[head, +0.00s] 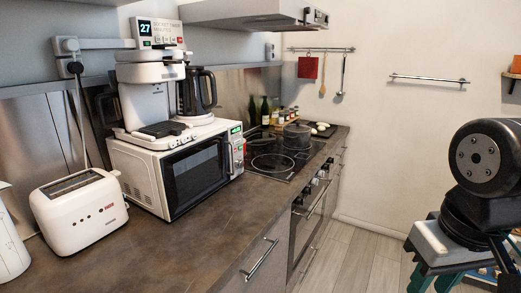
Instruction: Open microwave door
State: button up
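The white microwave (140,178) stands on the brown counter, left of the picture's middle. Its dark glass door (195,175) faces front right and looks closed. A handle (225,158) runs upright along the door's right edge. The control panel (238,150) with a green display is to the right of the handle. A black joint of my arm shows at the right edge of the picture, well apart from the microwave. My gripper is not in view.
A white coffee machine (150,100) stands on the microwave. A white toaster (80,212) is left of it, and a black cooktop (280,160) is right. The counter (190,245) is bare in front. Drawer handles (260,259) stick out below. Floor (350,260) shows clear to the right.

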aim_at(187, 174)
jog(key=z, duration=0.1)
jog(key=i, duration=1.1)
jog(key=u, duration=0.4)
